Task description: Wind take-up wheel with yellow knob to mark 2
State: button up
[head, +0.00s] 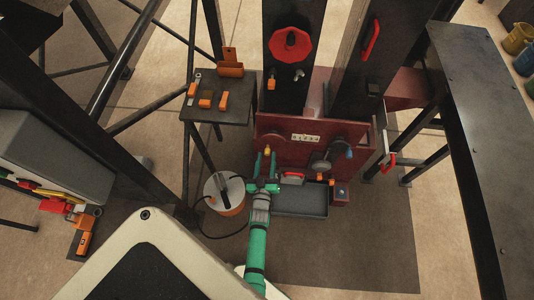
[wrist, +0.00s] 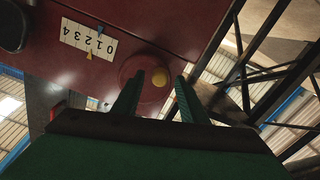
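The yellow knob (head: 267,152) sits on the dark red take-up wheel at the left of the red press front. In the wrist view the knob (wrist: 159,77) stands out from the round wheel (wrist: 143,68). My green gripper (head: 266,161) is open, its two fingertips (wrist: 160,80) on either side of the knob with gaps showing. I cannot tell how deep the knob lies between them. The white number plate (wrist: 88,38), marked 0 to 4, has a small yellow pointer (wrist: 89,55) near the middle of one edge and a blue one on the other; the exact reading is unclear.
A grey crank wheel with a blue knob (head: 348,154) is to the right on the same front. A grey tray (head: 300,201) lies below. A small side table (head: 215,112) with orange blocks and a bucket (head: 226,194) with a cable stand left.

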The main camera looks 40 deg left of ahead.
aim_at(272, 144)
jog(key=shift+x, duration=1.3)
grip_shut()
jog(key=shift+m, duration=0.4)
